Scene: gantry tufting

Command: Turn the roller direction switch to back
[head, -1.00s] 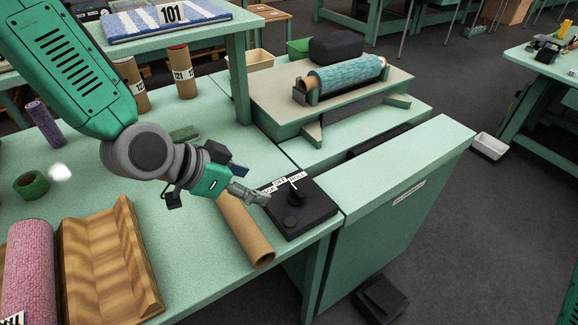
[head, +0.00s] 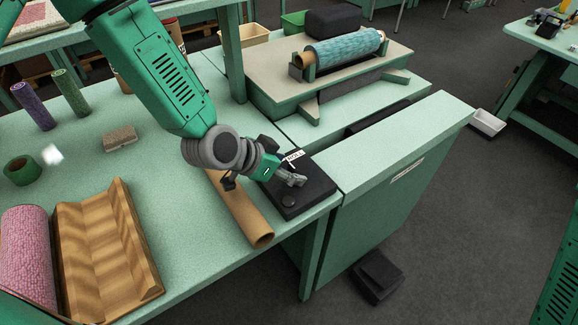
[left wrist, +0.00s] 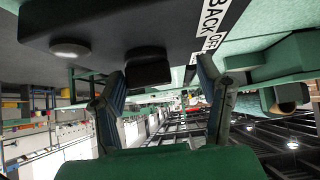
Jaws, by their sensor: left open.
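The black switch box (head: 311,200) sits at the table's front right corner. A white label reading ROLL (head: 294,156) shows on it in the head view. In the left wrist view the box (left wrist: 115,25) fills the top, with labels BACK (left wrist: 213,14) and OFF. A dark knob (left wrist: 148,67) shows between the fingers there, and a round button (left wrist: 70,49) is to its left. My left gripper (head: 297,180) is open over the box; its fingers (left wrist: 155,90) stand apart on either side of the knob, and I cannot tell whether they touch it. The knob is hidden behind the gripper in the head view.
A cardboard tube (head: 243,212) lies beside the box, under my left arm. A wooden cradle (head: 104,245) and a pink roll (head: 27,258) are at the left. A stand with a teal roll (head: 343,48) is behind. A green cabinet (head: 385,195) stands right of the box.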

